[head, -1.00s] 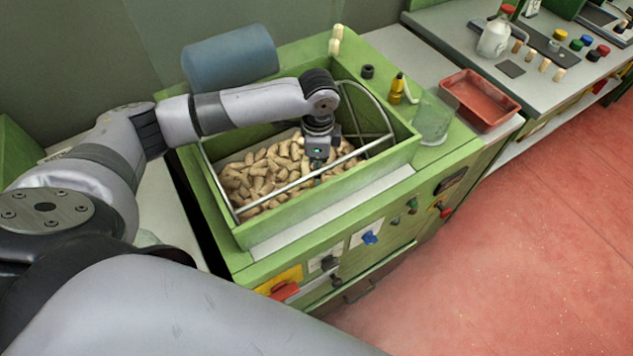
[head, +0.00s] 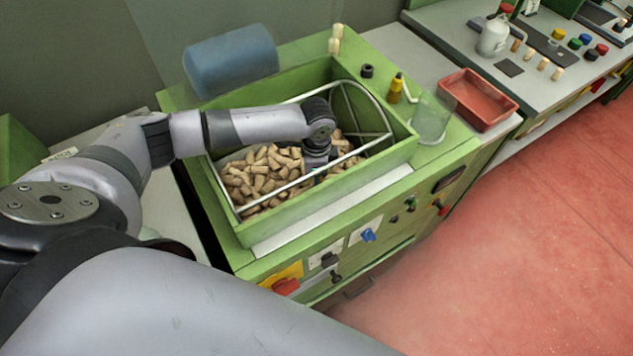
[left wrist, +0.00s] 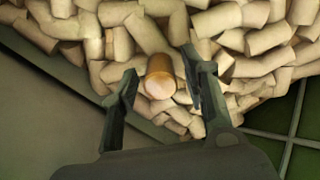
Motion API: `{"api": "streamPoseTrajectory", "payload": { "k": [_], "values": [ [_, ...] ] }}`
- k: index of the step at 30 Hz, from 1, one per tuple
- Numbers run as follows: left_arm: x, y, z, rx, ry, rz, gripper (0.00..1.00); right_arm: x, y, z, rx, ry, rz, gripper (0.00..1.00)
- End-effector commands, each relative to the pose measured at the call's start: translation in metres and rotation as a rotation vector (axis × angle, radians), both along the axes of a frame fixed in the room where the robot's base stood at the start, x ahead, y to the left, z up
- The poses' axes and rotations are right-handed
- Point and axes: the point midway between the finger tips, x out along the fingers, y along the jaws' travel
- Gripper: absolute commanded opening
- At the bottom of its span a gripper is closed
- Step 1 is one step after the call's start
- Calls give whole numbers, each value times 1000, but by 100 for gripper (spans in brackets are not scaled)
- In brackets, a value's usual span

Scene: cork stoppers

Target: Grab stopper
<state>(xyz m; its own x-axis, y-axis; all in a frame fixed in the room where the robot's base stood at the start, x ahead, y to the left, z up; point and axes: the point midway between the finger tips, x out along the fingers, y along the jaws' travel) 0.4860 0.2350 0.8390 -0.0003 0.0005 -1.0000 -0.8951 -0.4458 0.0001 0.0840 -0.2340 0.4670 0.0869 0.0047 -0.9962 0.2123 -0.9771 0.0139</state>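Many tan cork stoppers (head: 262,172) lie heaped in the green bin (head: 330,205) of the machine. My left arm reaches into the bin from the left, and its gripper (head: 313,174) points down at the corks behind a metal bar, its fingertips hard to make out there. In the left wrist view the left gripper (left wrist: 160,84) is open, with one finger on each side of a darker orange-brown cork (left wrist: 160,76). A gap shows between each finger and that cork. More pale corks (left wrist: 225,20) lie around and beyond the fingers. My right gripper is not in view.
A metal frame (head: 372,112) with bars spans the bin close to my arm. A blue cylinder (head: 231,60) lies behind the bin. A clear beaker (head: 432,118), a yellow bottle (head: 396,87) and a red tray (head: 479,98) stand to the right.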

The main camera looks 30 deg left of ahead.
Motion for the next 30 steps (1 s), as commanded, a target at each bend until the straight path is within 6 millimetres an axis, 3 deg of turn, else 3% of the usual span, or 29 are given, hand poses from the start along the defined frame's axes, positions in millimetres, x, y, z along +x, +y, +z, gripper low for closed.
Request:
{"api": "streamPoseTrajectory", "payload": {
  "k": [11,23,30],
  "values": [
    [0,0,0,0,0,0,14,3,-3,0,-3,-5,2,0],
    [1,0,8,-1,-3,0,14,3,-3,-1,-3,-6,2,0],
    [2,0,44,-2,-5,0,14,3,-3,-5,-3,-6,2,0]
  ]
}}
